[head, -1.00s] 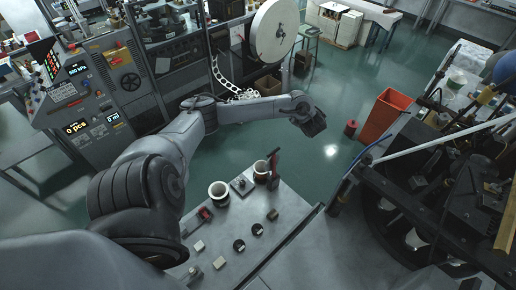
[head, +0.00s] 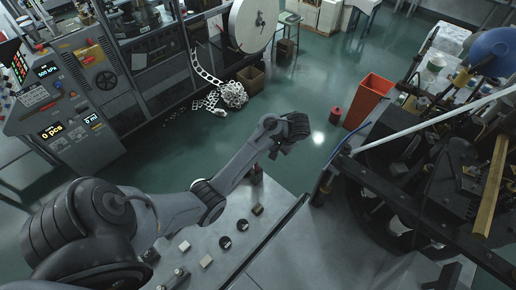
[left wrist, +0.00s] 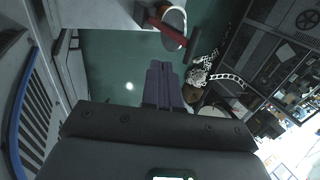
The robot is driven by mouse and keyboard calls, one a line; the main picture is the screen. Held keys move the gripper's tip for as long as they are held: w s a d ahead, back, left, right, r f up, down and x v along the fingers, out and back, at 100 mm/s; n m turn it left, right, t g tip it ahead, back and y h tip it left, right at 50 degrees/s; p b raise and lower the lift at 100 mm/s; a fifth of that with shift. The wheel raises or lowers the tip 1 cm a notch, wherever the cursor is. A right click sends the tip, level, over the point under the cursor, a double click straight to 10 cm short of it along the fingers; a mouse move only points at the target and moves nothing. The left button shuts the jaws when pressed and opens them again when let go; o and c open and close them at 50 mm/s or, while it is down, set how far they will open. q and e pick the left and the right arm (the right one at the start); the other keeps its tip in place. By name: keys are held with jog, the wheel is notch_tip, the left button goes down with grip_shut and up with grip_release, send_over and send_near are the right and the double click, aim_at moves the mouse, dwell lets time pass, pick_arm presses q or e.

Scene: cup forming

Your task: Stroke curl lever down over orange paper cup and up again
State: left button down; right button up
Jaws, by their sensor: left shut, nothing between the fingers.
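My left gripper (head: 276,153) is out past the far end of the grey table, over the green floor. Its fingers are together and empty, as the left wrist view (left wrist: 160,68) also shows. A round white-rimmed vessel (left wrist: 174,20) with a red and dark bar beside it shows at the top of the left wrist view, apart from the fingers. I cannot tell for certain whether it is the orange paper cup. I cannot clearly make out the curl lever. My left arm hides part of the table in the head view. My right gripper is not in view.
The grey table (head: 225,267) carries small blocks and dark round pieces. A dark machine (head: 455,180) with a yellow bar (head: 491,190) fills the right side. An orange bin (head: 368,100) stands on the floor. Control cabinets (head: 62,95) stand at left.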

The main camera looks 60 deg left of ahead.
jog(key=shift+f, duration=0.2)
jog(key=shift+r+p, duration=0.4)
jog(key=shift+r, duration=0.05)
pick_arm(q)
jog(key=s+a+f, duration=0.2)
jog(key=a+f, duration=0.5)
jog(key=shift+s+a+f, duration=0.15)
jog(key=shift+s+f, duration=0.05)
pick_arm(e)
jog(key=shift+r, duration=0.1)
pick_arm(q)
jog(key=shift+w, duration=0.1)
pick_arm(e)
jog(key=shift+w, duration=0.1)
